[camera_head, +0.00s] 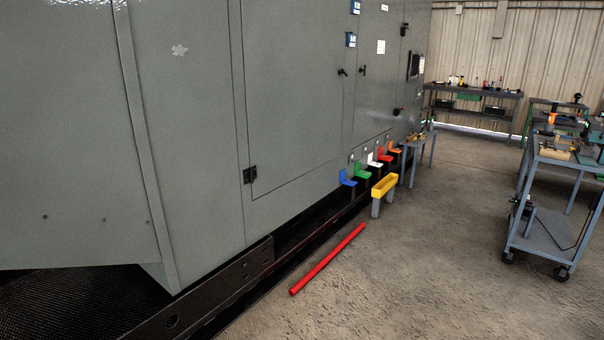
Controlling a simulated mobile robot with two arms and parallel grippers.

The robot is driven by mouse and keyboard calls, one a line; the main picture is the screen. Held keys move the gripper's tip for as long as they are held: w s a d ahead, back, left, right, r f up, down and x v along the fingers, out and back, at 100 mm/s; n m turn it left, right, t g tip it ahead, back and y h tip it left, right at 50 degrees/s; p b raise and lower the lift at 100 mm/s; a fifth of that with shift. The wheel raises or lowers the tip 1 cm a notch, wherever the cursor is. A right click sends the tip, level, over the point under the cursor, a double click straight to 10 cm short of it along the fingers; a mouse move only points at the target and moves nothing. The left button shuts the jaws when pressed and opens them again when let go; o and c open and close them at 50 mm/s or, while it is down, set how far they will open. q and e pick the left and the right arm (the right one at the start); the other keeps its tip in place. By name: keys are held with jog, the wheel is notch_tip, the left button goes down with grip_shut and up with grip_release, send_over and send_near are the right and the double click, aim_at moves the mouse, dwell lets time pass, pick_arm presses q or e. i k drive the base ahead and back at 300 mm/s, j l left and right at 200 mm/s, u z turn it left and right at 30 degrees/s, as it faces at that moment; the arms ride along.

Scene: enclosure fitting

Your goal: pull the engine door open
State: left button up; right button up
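The large grey enclosure fills the left half of the head view. A grey door panel (292,100), which I take to be the engine door, sits nearly flush in its side and looks closed. A dark hinge (250,175) shows at the door's lower left edge. A small black handle (342,72) is near its right edge, and another black handle (362,70) is just right of it. Neither of my grippers is in view.
A red bar (328,259) lies on the floor along the base. Several coloured brackets and a yellow trough (384,186) on a stand are beside the enclosure. A blue-grey cart (545,236) stands at right. The concrete floor between is clear.

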aim_at(293, 51)
jog(key=i+l, duration=0.15)
jog(key=l, duration=0.2)
jog(key=i+l, duration=0.15)
jog(key=l, duration=0.25)
jog(key=i+l, duration=0.15)
jog(key=l, duration=0.2)
jog(key=i+l, duration=0.15)
jog(key=l, duration=0.25)
jog(key=i+l, duration=0.1)
jog(key=l, duration=0.25)
jog(key=i+l, duration=0.15)
jog(key=l, duration=0.25)
jog(key=i+l, duration=0.15)
jog(key=l, duration=0.2)
jog(key=i+l, duration=0.15)
jog(key=l, duration=0.25)
jog(key=i+l, duration=0.15)
jog(key=i, duration=0.35)
jog(key=i+l, duration=0.15)
jog(key=i, duration=0.35)
jog(key=i+l+u, duration=0.1)
jog(key=i, duration=0.45)
jog(key=i+j, duration=0.15)
jog(key=i, duration=0.15)
jog(key=i+j, duration=0.2)
jog(key=i, duration=0.6)
